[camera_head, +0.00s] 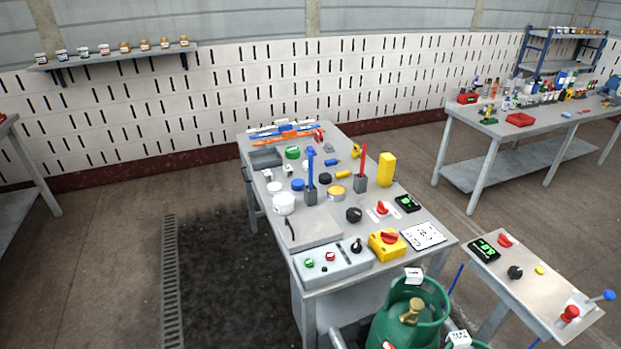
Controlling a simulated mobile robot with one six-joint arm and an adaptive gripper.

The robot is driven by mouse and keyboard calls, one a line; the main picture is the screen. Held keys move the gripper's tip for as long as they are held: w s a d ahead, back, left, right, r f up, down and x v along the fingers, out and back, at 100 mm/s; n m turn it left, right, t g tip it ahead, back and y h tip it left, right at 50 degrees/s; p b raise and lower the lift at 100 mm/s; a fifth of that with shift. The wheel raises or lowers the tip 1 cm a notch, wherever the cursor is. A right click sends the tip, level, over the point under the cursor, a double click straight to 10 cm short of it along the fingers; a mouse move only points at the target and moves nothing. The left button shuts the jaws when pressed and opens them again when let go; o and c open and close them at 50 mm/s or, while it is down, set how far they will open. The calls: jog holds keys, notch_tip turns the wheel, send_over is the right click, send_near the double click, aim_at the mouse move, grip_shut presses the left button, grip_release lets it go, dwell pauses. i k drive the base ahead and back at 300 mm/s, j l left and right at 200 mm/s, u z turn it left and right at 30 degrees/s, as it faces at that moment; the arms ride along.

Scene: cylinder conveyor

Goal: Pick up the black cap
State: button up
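A round black thing (354,215), which looks like the black cap, lies on the grey metal workbench (316,229), right of its middle. It is small in this view, so its exact shape is hard to tell. A black knob (357,246) is on the grey control box at the near end. Another black round piece (515,272) is on the small side table at right. My gripper is not in view.
Close around the black thing are a yellow tin (336,193), a red-handled upright tool (362,165), a red switch (382,209) and a yellow box with a red knob (388,243). A green gas cylinder (393,330) stands at the near end. The floor left of the bench is clear.

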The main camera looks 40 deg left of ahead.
aim_at(325, 179)
jog(key=u, duration=1.5)
jog(key=k+z, duration=0.2)
jog(key=k, duration=0.2)
jog(key=k+l+z, duration=0.25)
jog(key=k, duration=0.2)
jog(key=k+l+z, duration=0.2)
jog(key=k, duration=0.2)
jog(key=i+j+z, duration=0.2)
jog(key=z, duration=0.15)
jog(key=i+j+z, duration=0.15)
jog(key=j+z, duration=0.25)
jog(key=i+j+z, duration=0.1)
jog(key=j+z, duration=0.25)
jog(key=j, duration=0.15)
jog(key=i+j, duration=0.15)
jog(key=j, duration=0.5)
jog(key=i+j, duration=0.2)
jog(key=j, duration=0.5)
jog(key=i+j, duration=0.15)
jog(key=j, duration=0.5)
jog(key=i+j, duration=0.2)
jog(key=j, duration=0.45)
jog(key=i+j, duration=0.15)
jog(key=j, duration=0.55)
jog(key=i+j, duration=0.2)
jog(key=j, duration=0.45)
jog(key=i+j, duration=0.15)
jog(key=j, duration=0.5)
jog(key=i+j, duration=0.15)
jog(key=j, duration=0.55)
